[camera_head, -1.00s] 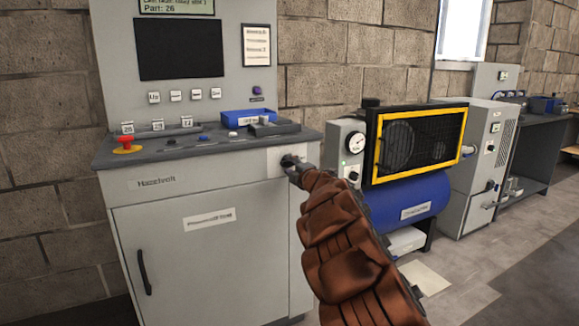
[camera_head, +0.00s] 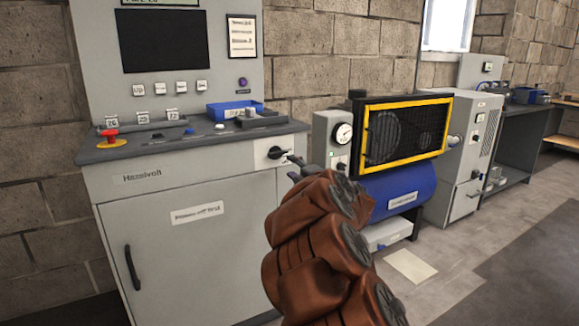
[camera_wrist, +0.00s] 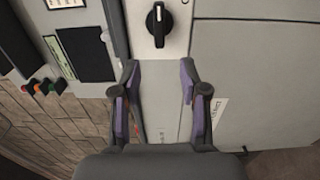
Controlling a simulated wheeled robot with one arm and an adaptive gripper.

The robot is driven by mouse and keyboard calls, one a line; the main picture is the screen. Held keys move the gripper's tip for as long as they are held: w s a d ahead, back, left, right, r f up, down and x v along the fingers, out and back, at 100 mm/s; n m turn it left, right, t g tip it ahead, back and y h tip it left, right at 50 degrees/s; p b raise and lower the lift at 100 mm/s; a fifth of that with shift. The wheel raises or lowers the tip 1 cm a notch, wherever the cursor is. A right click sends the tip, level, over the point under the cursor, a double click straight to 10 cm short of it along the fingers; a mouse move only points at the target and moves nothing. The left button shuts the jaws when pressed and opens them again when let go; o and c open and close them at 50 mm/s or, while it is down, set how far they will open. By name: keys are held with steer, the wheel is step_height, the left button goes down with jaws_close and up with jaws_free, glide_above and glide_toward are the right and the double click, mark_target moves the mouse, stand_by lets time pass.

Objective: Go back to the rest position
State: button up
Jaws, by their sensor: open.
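My gripper (camera_wrist: 160,95) is open and empty in the wrist view, its two purple-padded fingers spread apart. Ahead of the fingertips is a black rotary switch (camera_wrist: 159,24) on a light plate, apart from the fingers. In the head view the same switch (camera_head: 276,153) sits on the front right of the grey control cabinet (camera_head: 150,245). My arm in its brown cover reaches up from the bottom of the head view. The gripper (camera_head: 297,168) is small there and mostly hidden by the arm, just right of the switch.
The console top carries a red emergency button (camera_head: 110,137), a blue tray (camera_head: 235,109) and a dark screen (camera_head: 162,40). A blue compressor (camera_head: 400,190) with a yellow-framed guard stands right of the cabinet. Open floor (camera_head: 480,265) lies at the lower right.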

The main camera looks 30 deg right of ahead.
steer(key=shift+s, duration=0.25)
stand_by(0.4)
steer(key=s+r+m+g+h+p, duration=0.6)
steer(key=s+r+m+h+p, duration=0.1)
steer(key=s+r+m+p, duration=0.5)
steer(key=s+a+r+m+g+y+p, duration=0.1)
steer(key=s+a+g+y+p, duration=0.3)
steer(key=s+a, duration=1.1)
steer(key=s+a+m+g+y+p, duration=0.4)
steer(key=s+a+g+p, duration=0.5)
steer(key=s+a+p, duration=0.6)
steer(key=s+a, duration=0.1)
steer(key=s, duration=0.4)
steer(key=shift+s+a+r+g+y, duration=0.3)
steer(key=shift+s+r+g, duration=0.05)
steer(key=shift+s+g, duration=0.05)
